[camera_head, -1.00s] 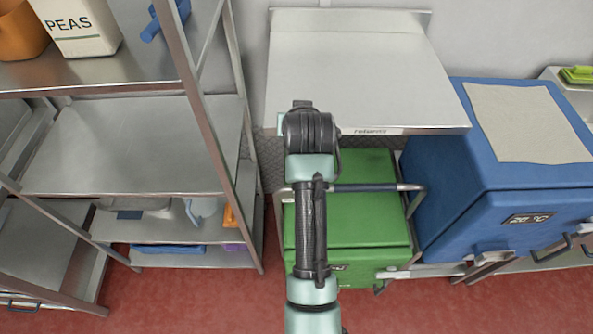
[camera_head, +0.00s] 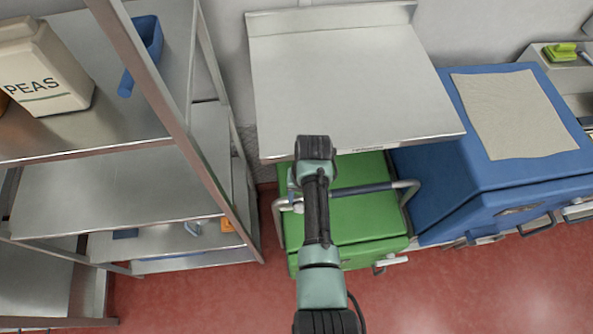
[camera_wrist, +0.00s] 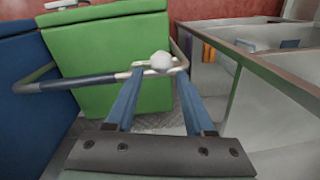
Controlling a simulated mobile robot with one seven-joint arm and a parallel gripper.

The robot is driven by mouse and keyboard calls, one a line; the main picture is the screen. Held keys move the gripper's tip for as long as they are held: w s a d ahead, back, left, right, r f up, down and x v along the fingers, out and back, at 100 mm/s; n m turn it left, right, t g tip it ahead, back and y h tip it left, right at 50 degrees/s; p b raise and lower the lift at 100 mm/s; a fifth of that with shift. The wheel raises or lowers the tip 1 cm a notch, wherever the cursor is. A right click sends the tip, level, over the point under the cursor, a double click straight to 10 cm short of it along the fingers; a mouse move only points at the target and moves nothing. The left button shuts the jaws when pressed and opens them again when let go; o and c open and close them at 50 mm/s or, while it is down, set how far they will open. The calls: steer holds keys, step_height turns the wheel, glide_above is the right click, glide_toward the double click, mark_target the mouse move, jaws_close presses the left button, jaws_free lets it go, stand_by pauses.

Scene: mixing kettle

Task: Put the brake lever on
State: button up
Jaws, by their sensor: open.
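A white round knob (camera_wrist: 160,61) sits at the end of the cart's push handle (camera_wrist: 75,82) in the wrist view and looks like the brake lever's tip. In the head view a small pale knob (camera_head: 298,207) shows beside the handle's left end. My gripper (camera_wrist: 160,84) is open, with its two blue fingers on either side of the knob in the picture. I cannot tell whether they touch it or how far off it is. In the head view my wrist covers most of the gripper. The lever's shaft is not clear.
The green box (camera_head: 360,220) stands under a steel table (camera_head: 340,85). A blue box (camera_head: 500,185) stands close on the right. Steel shelving (camera_head: 130,185) with a PEAS container (camera_head: 45,75) stands on the left. Red floor is free in front.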

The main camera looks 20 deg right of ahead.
steer(key=shift+w+a+f+b, duration=0.1)
steer(key=shift+f+b, duration=1.4)
steer(key=shift+f, duration=0.35)
steer(key=shift+w+a+f+b, duration=0.15)
steer(key=shift+f+b, duration=1.4)
steer(key=shift+f, duration=0.25)
steer(key=shift+w+a+f+b, duration=0.1)
steer(key=shift+f+b, duration=1.4)
steer(key=shift+f, duration=0.35)
jaws_close()
step_height(320, 180, down, 6)
steer(key=s+t+h+b, duration=0.2)
steer(key=t+h+b, duration=0.1)
steer(key=t+b, duration=0.9)
steer(key=b, duration=0.5)
steer(key=shift+s+a+n+t+h, duration=0.2)
steer(key=shift+a+n+t+h, duration=0.1)
steer(key=shift+a+t, duration=0.1)
steer(key=shift+o, duration=0.4)
jaws_free()
steer(key=shift+d+r, duration=0.1)
steer(key=shift+r, duration=0.35)
steer(key=shift+o, duration=1.3)
